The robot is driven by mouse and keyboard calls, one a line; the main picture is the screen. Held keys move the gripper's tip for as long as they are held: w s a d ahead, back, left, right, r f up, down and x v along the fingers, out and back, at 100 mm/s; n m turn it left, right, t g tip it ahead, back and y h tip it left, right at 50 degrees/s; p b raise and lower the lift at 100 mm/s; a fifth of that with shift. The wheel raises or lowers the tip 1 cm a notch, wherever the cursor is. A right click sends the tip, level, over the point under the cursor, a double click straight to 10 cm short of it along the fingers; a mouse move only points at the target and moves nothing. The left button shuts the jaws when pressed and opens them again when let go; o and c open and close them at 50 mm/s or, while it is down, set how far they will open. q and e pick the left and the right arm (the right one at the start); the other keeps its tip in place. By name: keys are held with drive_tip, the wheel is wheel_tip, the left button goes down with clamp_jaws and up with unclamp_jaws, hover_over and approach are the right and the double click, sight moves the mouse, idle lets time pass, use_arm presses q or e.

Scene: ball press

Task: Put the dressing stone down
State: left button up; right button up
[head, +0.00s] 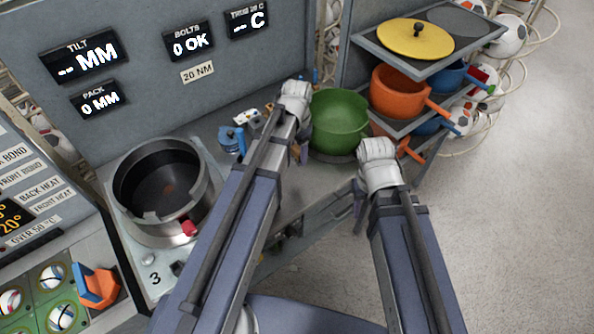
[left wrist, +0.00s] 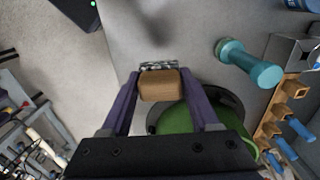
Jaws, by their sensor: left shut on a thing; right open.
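The dressing stone (left wrist: 158,86), a tan block with a speckled grey strip along its far side, is between the fingers of my left gripper (left wrist: 160,96) in the left wrist view. Both purple fingers press on its sides. In the head view my left gripper (head: 300,150) is just left of the green pot, and my own arm hides most of the stone. Whether the stone touches anything below cannot be told. My right gripper (head: 361,200) is open, at the counter's right edge, below the green pot; its fingers are partly hidden by the wrist.
The green pot (head: 339,122) stands on the grey counter (head: 222,135); its rim also shows in the left wrist view (left wrist: 178,120). A teal tool (left wrist: 248,64) and a wooden rack (left wrist: 275,118) lie nearby. A round metal press pot (head: 160,235) is left, shelves with orange pans (head: 398,92) right.

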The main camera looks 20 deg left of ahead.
use_arm(q)
drive_tip(key=shift+s+f+b, duration=0.1)
drive_tip(key=shift+f+b, duration=0.2)
drive_tip(key=shift+b, duration=0.05)
drive_tip(key=b, duration=0.6)
hover_over(297, 179)
wheel_tip(297, 179, down, 6)
drive_tip(key=shift+r, duration=0.15)
wheel_tip(297, 179, down, 4)
drive_tip(key=b, duration=0.3)
drive_tip(key=shift+r, duration=0.15)
drive_tip(key=shift+b, duration=0.35)
drive_tip(key=o, duration=1.5)
drive_tip(key=shift+c, duration=0.2)
wheel_tip(297, 179, up, 12)
drive_tip(key=p, duration=1.2)
drive_tip(key=shift+r, duration=0.1)
